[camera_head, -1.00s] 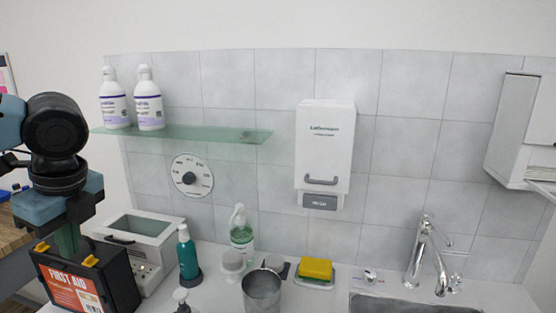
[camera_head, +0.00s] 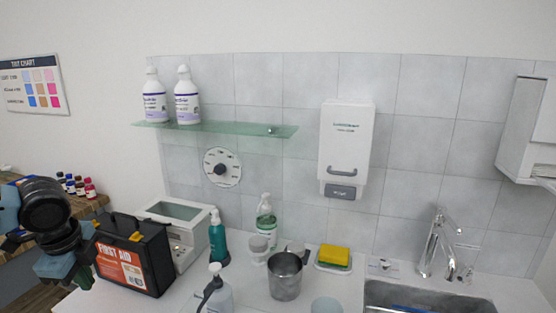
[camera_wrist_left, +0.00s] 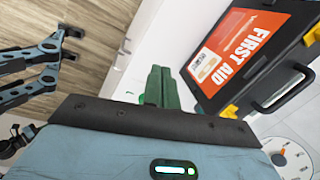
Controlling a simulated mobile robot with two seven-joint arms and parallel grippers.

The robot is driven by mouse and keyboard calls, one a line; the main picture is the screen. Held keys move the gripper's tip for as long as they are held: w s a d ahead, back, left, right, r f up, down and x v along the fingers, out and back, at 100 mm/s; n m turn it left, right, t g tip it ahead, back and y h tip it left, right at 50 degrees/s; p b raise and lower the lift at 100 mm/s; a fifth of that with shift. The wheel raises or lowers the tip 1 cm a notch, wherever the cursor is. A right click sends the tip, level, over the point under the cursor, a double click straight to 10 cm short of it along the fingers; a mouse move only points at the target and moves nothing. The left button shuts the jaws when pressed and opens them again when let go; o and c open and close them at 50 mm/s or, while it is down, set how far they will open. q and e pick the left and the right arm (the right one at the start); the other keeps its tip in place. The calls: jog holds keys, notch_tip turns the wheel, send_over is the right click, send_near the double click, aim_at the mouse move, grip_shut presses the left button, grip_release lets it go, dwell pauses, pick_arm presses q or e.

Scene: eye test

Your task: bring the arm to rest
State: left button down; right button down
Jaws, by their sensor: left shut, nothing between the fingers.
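My left arm comes in at the left edge of the head view. Its gripper (camera_head: 82,279) hangs low beside the left side of the black first aid case (camera_head: 158,258), over or near the counter's left end. In the left wrist view the two green fingers (camera_wrist_left: 162,88) lie together with nothing between them. The first aid case with its orange label (camera_wrist_left: 238,55) is to the right of them there, apart from the fingertips. My right gripper is not seen in either view.
The white counter (camera_head: 120,300) carries a grey-white box (camera_head: 190,215), a teal bottle (camera_head: 218,240), a metal cup (camera_head: 285,277), a pump bottle (camera_head: 217,295) and a yellow sponge (camera_head: 334,256). A glass shelf (camera_head: 225,129) holds two bottles. A wooden surface with small bottles (camera_head: 78,186) is at the left.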

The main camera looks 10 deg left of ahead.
pick_arm(q)
jog(key=s+a+f+n+t+h, duration=0.1)
jog(key=s+a+f+n, duration=0.15)
jog(key=f, duration=0.55)
jog(key=s+a+f+n+t, duration=0.1)
jog(key=s+f, duration=0.2)
jog(key=f, duration=0.5)
jog(key=s+d+f+n+t+h+p, duration=0.1)
jog(key=s+d+f+n, duration=0.35)
jog(key=f, duration=0.75)
jog(key=s+d+f+n+t, duration=0.1)
jog(key=s+d, duration=0.3)
jog(key=d, duration=0.5)
jog(key=s+d+f+n+t, duration=0.1)
jog(key=s+d+f+n, duration=0.1)
jog(key=s+d, duration=0.3)
jog(key=s+d+f+n+t+h+p, duration=0.1)
jog(key=s+d+f+t, duration=0.1)
jog(key=d, duration=1)
jog(key=s+f, duration=0.1)
jog(key=s, duration=0.1)
jog(key=shift+s+d+f+n, duration=0.3)
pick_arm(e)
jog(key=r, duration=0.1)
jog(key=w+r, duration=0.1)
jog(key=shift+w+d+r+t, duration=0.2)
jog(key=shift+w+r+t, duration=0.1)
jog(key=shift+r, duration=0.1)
